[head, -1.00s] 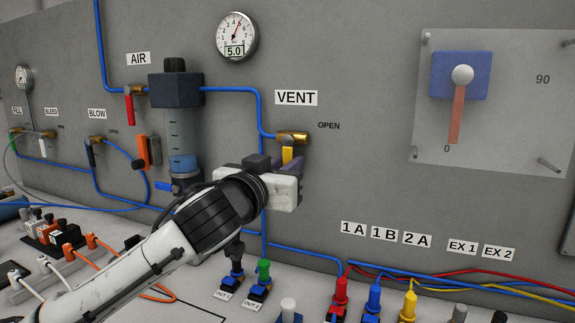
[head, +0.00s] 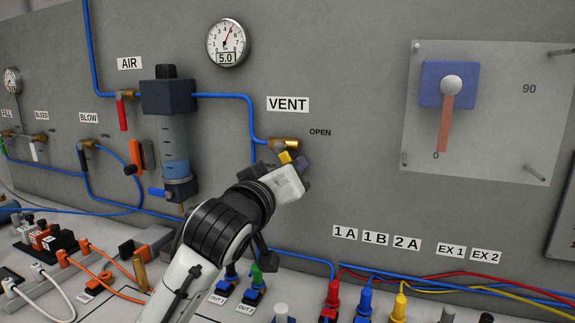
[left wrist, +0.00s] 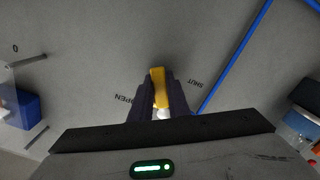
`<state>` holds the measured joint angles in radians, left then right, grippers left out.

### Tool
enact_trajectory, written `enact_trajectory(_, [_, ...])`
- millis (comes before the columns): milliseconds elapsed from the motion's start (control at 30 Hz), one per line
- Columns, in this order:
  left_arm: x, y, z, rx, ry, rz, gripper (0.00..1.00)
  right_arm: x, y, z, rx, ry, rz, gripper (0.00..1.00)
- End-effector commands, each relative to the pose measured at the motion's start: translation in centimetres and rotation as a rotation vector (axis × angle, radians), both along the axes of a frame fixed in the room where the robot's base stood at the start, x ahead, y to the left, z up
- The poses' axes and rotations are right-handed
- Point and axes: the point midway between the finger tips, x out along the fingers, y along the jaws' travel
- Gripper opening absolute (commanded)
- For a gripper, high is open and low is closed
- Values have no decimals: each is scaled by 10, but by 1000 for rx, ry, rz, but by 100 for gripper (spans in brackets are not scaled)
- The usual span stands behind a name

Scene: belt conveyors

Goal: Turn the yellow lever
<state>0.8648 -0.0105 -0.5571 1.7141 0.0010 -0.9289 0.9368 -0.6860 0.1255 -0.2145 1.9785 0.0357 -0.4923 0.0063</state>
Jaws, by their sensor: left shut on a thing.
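The yellow lever (head: 285,157) is on the brass vent valve (head: 284,144) below the VENT label. It tilts down and to the right, between the SHUT and OPEN markings. My left gripper (head: 297,165) is shut on the lever, with its body turned at an angle to the panel. In the left wrist view the yellow lever (left wrist: 158,86) stands between the two dark fingers of my left gripper (left wrist: 158,98). The OPEN marking is on the left there and SHUT on the right. My right gripper is not in view.
A pressure gauge (head: 228,43) reading 5.0 is above. A filter unit (head: 174,135) and a red lever (head: 123,117) are to the left. A plate with a red pointer handle (head: 444,125) is at right. Coloured plugs and hoses line the bench below.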

Motion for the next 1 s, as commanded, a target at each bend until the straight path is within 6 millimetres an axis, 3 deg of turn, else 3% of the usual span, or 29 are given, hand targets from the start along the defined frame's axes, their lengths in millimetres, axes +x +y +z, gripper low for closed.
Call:
enact_trajectory(700, [-1, -3, 1, -84, 38, 1, 0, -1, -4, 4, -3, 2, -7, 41])
enact_trajectory(733, [-1, -3, 1, -84, 38, 1, 19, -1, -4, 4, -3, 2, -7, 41])
enact_trajectory(833, [-1, -3, 1, -84, 36, 0, 34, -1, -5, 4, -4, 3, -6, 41])
enact_trajectory(1000, [-1, -3, 2, -84, 36, 0, 34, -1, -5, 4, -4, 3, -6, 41])
